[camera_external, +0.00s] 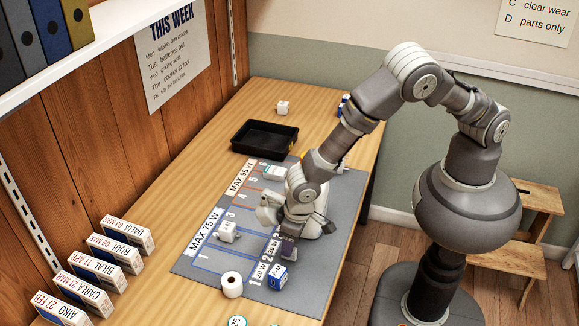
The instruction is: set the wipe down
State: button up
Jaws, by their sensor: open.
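My gripper (291,236) points down over the right part of the grey mat (222,262). Its fingers are small and partly hidden by my wrist. It is open. A small purplish-grey piece (289,247) is right at the fingertips and may be the wipe. I cannot tell whether it touches the fingers or just lies under them on the mat.
A blue-and-white box (278,277) and a white roll (232,285) stand near the mat's front. A white device (228,232) sits in a marked lane. A black tray (264,139) is behind. Labelled boxes (128,235) line the left. White bulky parts flank my wrist.

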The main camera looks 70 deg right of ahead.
notch_tip(320, 180, up, 9)
jog(key=s+p, duration=0.1)
jog(key=p, duration=0.1)
notch_tip(320, 180, up, 17)
jog(key=t+y, duration=0.2)
jog(key=t, duration=0.1)
send_over(296, 249)
jog(key=w+d, duration=0.4)
jog(key=w, duration=0.6)
jog(key=w+d+r+t, duration=0.2)
jog(key=d+r, duration=0.3)
jog(key=r, duration=0.4)
jog(key=w+d+r+t, duration=0.1)
jog(key=d+r, duration=0.3)
jog(key=r, duration=0.4)
jog(key=s+d+r+t, duration=0.2)
jog(key=s+d+r, duration=0.2)
jog(key=r, duration=0.7)
jog(key=s+d+r+t+h, duration=0.1)
jog(key=s+d+r+t, duration=0.2)
jog(key=s+d+r, duration=0.2)
jog(key=s+d+r+t+h, duration=0.1)
jog(key=s+d+r, duration=0.3)
jog(key=d+r, duration=0.6)
notch_tip(296, 249, up, 7)
jog(key=shift+s+r+t, duration=0.1)
jog(key=shift+s+t, duration=0.1)
jog(key=shift+t, duration=0.6)
